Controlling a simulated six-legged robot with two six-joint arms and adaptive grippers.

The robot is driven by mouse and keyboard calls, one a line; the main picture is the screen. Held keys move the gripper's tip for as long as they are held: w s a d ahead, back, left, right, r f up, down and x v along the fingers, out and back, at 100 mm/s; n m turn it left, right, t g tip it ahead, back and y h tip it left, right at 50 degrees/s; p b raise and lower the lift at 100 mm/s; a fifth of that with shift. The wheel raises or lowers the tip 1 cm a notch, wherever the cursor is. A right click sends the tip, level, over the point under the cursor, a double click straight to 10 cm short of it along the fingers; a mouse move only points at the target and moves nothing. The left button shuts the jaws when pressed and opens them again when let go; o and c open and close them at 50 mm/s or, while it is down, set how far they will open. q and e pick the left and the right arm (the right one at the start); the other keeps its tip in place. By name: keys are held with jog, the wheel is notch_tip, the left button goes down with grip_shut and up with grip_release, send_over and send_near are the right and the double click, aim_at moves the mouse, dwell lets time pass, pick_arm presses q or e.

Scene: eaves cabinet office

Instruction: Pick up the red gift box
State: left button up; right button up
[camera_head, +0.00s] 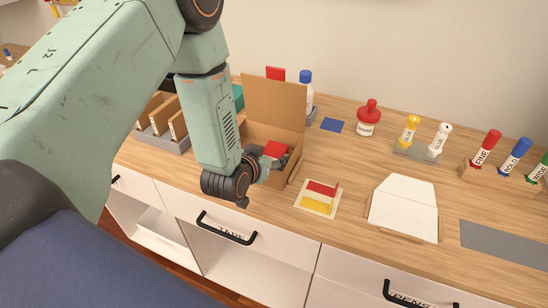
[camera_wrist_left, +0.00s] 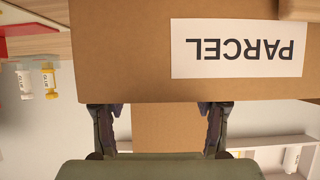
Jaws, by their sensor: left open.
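A small red block (camera_head: 275,149), which may be the red gift box, shows at the open cardboard parcel box (camera_head: 273,102), partly hidden by my left gripper. Another red piece (camera_head: 275,73) shows behind the raised flap; I cannot tell for certain which is the gift box. My left gripper (camera_head: 281,161) is at the front of the parcel box. In the left wrist view the gripper (camera_wrist_left: 161,112) is open, its two fingers apart with cardboard beyond them. The PARCEL label (camera_wrist_left: 238,48) appears upside down there. No red block shows between the fingers.
A card with red and yellow pieces (camera_head: 318,198) and a white envelope (camera_head: 403,207) lie to the right. A red-capped jar (camera_head: 368,118), glue bottles (camera_head: 410,131) and markers (camera_head: 487,150) stand behind. A sorter (camera_head: 163,132) is at left. The counter's front edge has drawers with handles (camera_head: 226,228).

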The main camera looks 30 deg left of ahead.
pick_arm(q)
jog(key=shift+w+f, duration=0.35)
jog(key=shift+w, duration=0.25)
jog(key=shift+w+a+f, duration=0.3)
jog(key=shift+w, duration=0.1)
jog(key=shift+s+r, duration=0.1)
jog(key=shift+s, duration=0.05)
jog(key=shift+d+r, duration=0.1)
jog(key=shift+d, duration=0.1)
jog(key=shift+c, duration=1.3)
jog(key=shift+a, duration=0.1)
jog(key=c, duration=0.6)
jog(key=shift+c, duration=0.2)
